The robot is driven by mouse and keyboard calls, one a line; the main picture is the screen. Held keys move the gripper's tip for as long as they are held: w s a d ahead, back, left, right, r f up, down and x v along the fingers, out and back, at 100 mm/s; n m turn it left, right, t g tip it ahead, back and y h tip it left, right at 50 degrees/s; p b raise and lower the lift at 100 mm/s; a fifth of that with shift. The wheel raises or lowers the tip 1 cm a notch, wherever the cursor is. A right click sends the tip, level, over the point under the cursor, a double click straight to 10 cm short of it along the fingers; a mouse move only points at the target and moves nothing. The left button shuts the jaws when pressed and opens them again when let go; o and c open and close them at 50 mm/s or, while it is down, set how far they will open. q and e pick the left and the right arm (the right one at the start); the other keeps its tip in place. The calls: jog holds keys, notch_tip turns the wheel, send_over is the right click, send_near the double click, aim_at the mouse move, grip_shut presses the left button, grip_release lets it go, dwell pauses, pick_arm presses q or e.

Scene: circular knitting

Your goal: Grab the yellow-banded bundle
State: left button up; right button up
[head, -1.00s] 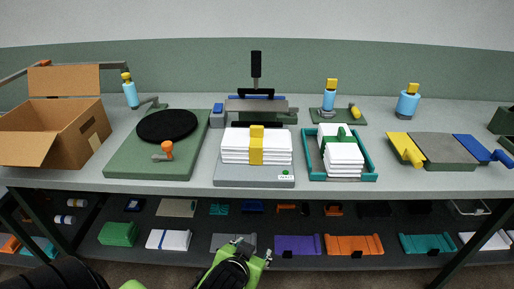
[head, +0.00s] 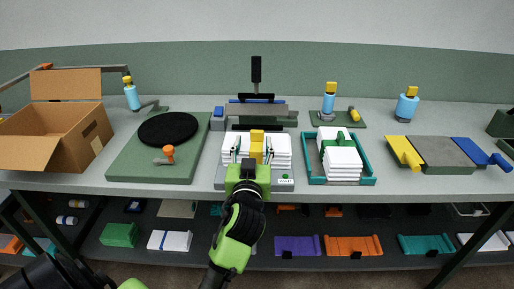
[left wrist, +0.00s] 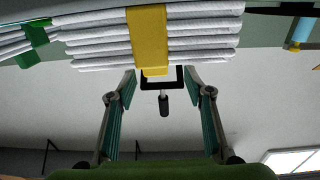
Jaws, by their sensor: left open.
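The yellow-banded bundle (head: 257,136) is a stack of white folded pieces with a yellow band round its middle. It rests on a grey scale-like stand at the centre of the table. In the left wrist view the bundle (left wrist: 148,40) fills the upper middle, with its band facing me. My left gripper (head: 252,151) is open in front of the bundle, with a finger on each side of the band in the head view. In the left wrist view the gripper's fingers (left wrist: 168,82) are spread and empty between them. Whether they touch the bundle is unclear. My right gripper is not in view.
A teal tray (head: 372,180) with a green-banded white bundle (head: 341,158) stands just right. A press with a black handle (head: 256,70) stands behind. A green board with a black disc (head: 168,128) and an open cardboard box (head: 45,135) are left. A shelf runs below.

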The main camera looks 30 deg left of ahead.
aim_at(257, 135)
pick_arm(q)
jog(key=shift+w+a+r, duration=0.1)
jog(key=shift+w, duration=0.2)
jog(key=x, duration=0.1)
jog(key=p+x, duration=0.1)
jog(key=x, duration=0.1)
jog(key=shift+w, duration=0.45)
jog(key=shift+w+a, duration=0.15)
jog(key=shift+w, duration=0.3)
grip_shut()
